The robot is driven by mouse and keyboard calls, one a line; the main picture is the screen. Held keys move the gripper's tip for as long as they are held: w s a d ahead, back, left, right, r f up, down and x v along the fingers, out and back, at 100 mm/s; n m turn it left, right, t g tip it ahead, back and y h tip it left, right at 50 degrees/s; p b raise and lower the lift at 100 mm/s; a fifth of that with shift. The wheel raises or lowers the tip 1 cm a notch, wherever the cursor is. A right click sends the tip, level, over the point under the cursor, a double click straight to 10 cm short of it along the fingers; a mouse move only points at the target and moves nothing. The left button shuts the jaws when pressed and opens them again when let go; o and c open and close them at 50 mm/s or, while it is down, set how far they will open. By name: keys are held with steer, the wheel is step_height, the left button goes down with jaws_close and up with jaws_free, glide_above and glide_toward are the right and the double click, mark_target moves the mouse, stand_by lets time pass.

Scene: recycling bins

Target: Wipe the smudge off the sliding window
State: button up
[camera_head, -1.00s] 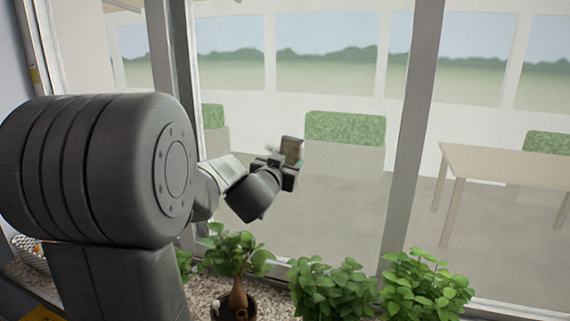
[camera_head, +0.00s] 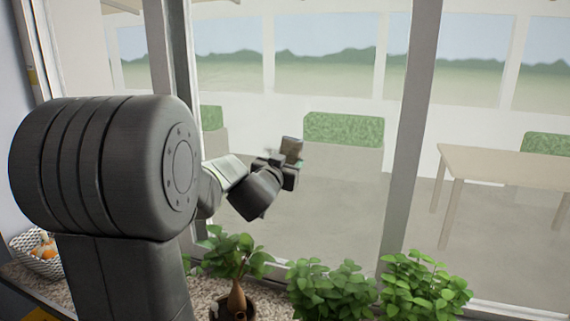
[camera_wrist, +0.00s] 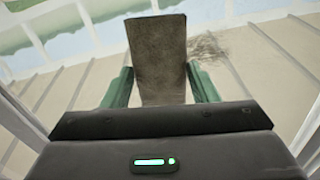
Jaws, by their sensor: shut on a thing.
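My gripper (camera_wrist: 163,88) has green fingers shut on a flat brown sponge-like block (camera_wrist: 157,45), which sticks out ahead of them in the wrist view. A dark, scribbled smudge (camera_wrist: 208,47) shows on the glass just right of the block's upper part. In the head view my gripper (camera_head: 282,172) and the brown block (camera_head: 291,148) are in front of the sliding window's middle pane (camera_head: 330,205). A faint dark mark by the block's left may be the smudge, partly hidden by the gripper. I cannot tell whether the block touches the glass.
Potted plants stand along the sill below: one with a thick stem (camera_head: 237,295) and bushy ones (camera_head: 333,290) to its right. A white basket with orange things (camera_head: 38,255) is at the lower left. Window frame posts (camera_head: 412,130) flank the pane. A table (camera_head: 510,165) shows beyond the glass.

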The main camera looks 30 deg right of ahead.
steer(key=shift+w+d, duration=0.1)
steer(key=shift+d, duration=0.05)
steer(key=shift+w+a+p, duration=1.35)
steer(key=shift+w+p, duration=0.05)
steer(key=shift+w, duration=0.15)
steer(key=shift+w+a+p, duration=0.6)
steer(key=shift+w+p, duration=0.05)
steer(key=shift+w, duration=0.2)
steer(key=shift+w+a+p, duration=0.55)
steer(key=shift+w+p, duration=0.05)
steer(key=shift+w, duration=0.2)
steer(key=shift+s+d+b, duration=0.65)
steer(key=shift+s+d, duration=0.2)
steer(key=shift+s, duration=0.25)
steer(key=shift+s+d+b, duration=0.6)
steer(key=shift+s+d, duration=0.25)
steer(key=shift+s, duration=0.2)
steer(key=shift+s+d+b, duration=0.65)
steer(key=shift+s+d, duration=0.2)
steer(key=shift+s, duration=0.25)
steer(key=shift+a, duration=0.1)
